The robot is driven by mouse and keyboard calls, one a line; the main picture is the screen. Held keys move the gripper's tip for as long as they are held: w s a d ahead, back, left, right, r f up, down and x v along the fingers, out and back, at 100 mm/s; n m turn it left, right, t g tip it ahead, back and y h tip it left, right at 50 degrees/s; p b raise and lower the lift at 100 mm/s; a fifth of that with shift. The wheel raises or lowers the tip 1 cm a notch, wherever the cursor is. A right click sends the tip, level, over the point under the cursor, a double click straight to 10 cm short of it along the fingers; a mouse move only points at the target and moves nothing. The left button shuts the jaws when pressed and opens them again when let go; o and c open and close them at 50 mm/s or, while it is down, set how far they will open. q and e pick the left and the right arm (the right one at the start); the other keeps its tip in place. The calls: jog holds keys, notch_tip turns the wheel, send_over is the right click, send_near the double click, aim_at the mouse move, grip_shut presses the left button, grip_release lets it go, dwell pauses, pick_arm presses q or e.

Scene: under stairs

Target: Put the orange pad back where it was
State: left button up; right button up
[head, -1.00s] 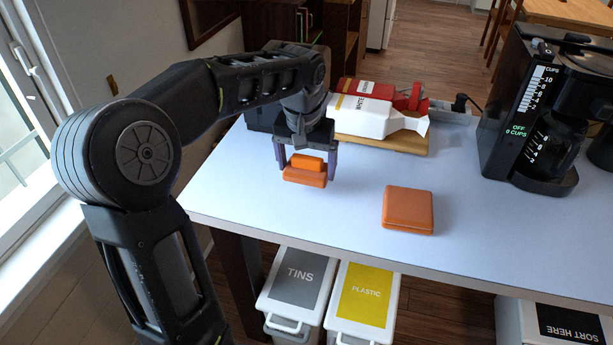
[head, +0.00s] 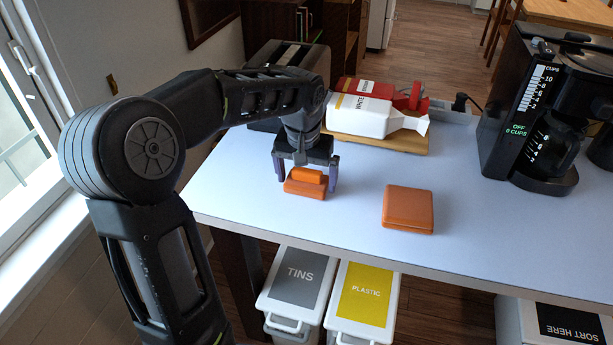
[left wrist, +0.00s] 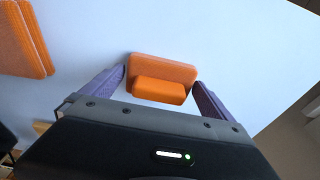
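My left gripper (head: 307,182) points down over the near left part of the table. It is shut on an orange pad (head: 306,190), a block with a smaller raised block along its top. In the left wrist view the pad (left wrist: 163,78) fills the space between the two purple-grey fingers (left wrist: 159,78), which meet its ends. The pad is level and is on or just above the white tabletop; I cannot tell whether it touches. A second orange thing, a flat rounded square (head: 408,209), lies to the right, apart from the gripper. My right gripper is not in view.
Behind the gripper a wooden board (head: 385,142) bears a white carton (head: 365,115) and a red one (head: 372,91). A black coffee maker (head: 540,120) stands at the right. Bins (head: 361,293) stand below the front edge. The tabletop between pad and coffee maker is mostly clear.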

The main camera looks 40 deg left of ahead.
aim_at(304, 187)
pick_arm(q)
jog(key=shift+r, duration=0.1)
jog(key=shift+r, duration=0.2)
notch_tip(304, 187, up, 12)
jog(key=s, duration=0.1)
jog(key=shift+s+d+f, duration=0.15)
jog(key=shift+s+d, duration=0.15)
jog(key=shift+s, duration=0.05)
dwell(0.6)
